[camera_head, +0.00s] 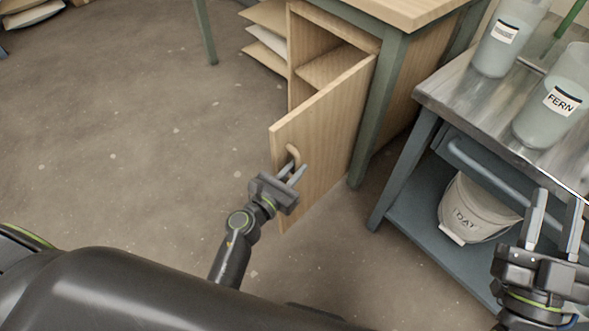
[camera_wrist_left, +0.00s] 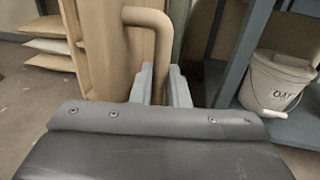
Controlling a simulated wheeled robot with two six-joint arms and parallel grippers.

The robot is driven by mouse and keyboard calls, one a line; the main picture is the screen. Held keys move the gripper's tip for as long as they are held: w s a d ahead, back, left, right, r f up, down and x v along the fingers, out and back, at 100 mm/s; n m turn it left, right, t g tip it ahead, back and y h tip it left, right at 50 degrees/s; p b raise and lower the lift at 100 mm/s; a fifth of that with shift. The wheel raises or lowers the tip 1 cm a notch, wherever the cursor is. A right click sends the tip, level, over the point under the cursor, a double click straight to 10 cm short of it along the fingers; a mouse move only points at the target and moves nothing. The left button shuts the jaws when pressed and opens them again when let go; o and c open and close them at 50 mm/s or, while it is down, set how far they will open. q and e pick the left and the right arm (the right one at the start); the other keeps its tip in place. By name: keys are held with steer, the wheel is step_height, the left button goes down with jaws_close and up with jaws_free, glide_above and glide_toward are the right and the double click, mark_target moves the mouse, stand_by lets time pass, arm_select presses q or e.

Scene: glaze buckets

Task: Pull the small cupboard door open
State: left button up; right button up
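The small cupboard door (camera_head: 325,135) is a pale wooden panel standing open, swung out from the cupboard (camera_head: 300,50), whose inside and shelf show. Its curved handle (camera_head: 293,153) is on the outer face near the free edge. My left gripper (camera_head: 292,173) is at this handle. In the left wrist view the handle (camera_wrist_left: 161,60) runs down between the two fingers, which sit close against its sides, so the gripper is shut on it. The handle's lower end is hidden by the gripper. My right gripper (camera_head: 554,222) is open and empty at the lower right.
A metal-topped table (camera_head: 455,85) at the right bears grey buckets, one marked FERN (camera_head: 560,100). A white bucket (camera_head: 468,208) stands on its lower shelf. Stacked sacks (camera_head: 265,50) lie left of the cupboard. The floor left of the door is clear.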

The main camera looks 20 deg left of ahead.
arm_select(q)
steer(key=o, duration=0.4)
steer(key=shift+w+d+r, duration=0.1)
steer(key=shift+w, duration=0.1)
arm_select(e)
steer(key=shift+w+d, duration=0.1)
arm_select(q)
steer(key=shift+s, duration=0.1)
